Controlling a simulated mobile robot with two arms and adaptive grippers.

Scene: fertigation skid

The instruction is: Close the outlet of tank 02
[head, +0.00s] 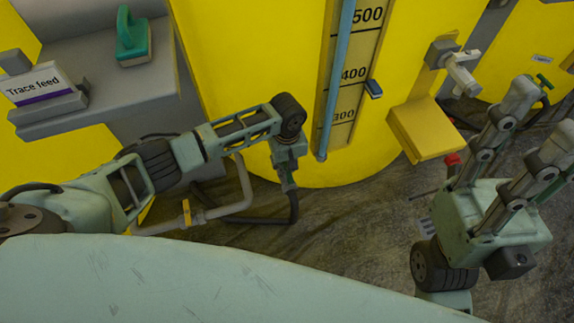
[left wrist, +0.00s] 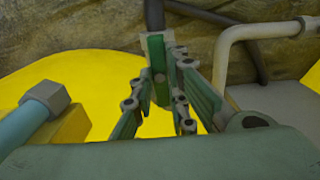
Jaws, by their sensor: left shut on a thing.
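The big yellow tank (head: 250,60) with a level scale fills the middle of the head view; no tank number is readable on it. My left gripper (head: 288,180) points down beside the tank's lower front. In the left wrist view its fingers (left wrist: 160,88) are shut on a green lever (left wrist: 158,65) with a grey end, in front of a dark hose (left wrist: 155,15). The fingers and wrist hide most of the lever and any valve body in the head view. My right gripper (head: 545,110) is open and empty, raised at the right, apart from the tank.
A grey pipe (head: 243,190) with a yellow fitting runs left of my left gripper. A yellow box (head: 425,128) juts out at the tank's right. A shelf at left holds a "Trace feed" sign (head: 40,88) and a green-handled brush (head: 131,38). Another yellow tank (head: 530,45) stands far right.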

